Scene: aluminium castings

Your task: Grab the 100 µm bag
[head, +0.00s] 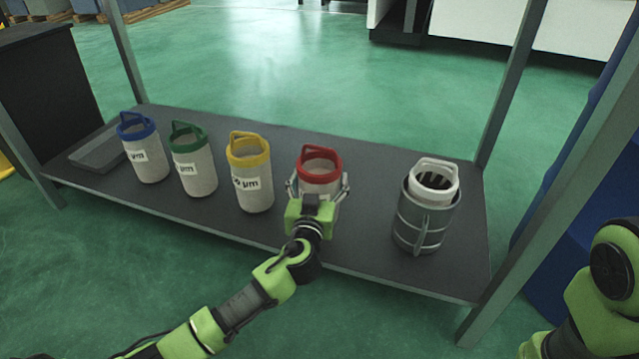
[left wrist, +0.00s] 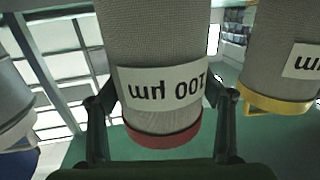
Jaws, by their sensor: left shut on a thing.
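The 100 µm bag (head: 319,169) is a grey mesh cylinder with a red rim and red handle. It stands on the dark shelf (head: 275,150), between the yellow-rimmed bag and a metal housing. My left gripper (head: 318,190) reaches it from the front and is shut on it, one finger on each side. In the left wrist view the bag (left wrist: 150,40) appears upside down between the fingers (left wrist: 160,115), its label reading 100 µm. In the head view the gripper hides the bag's label. My right arm shows at the right edge, but its gripper is out of view.
Bags with yellow (head: 250,180), green (head: 193,165) and blue (head: 145,152) rims stand to the left. A metal housing (head: 421,222) with a white-rimmed insert stands to the right. Grey frame posts (head: 505,95) rise at the shelf's corners.

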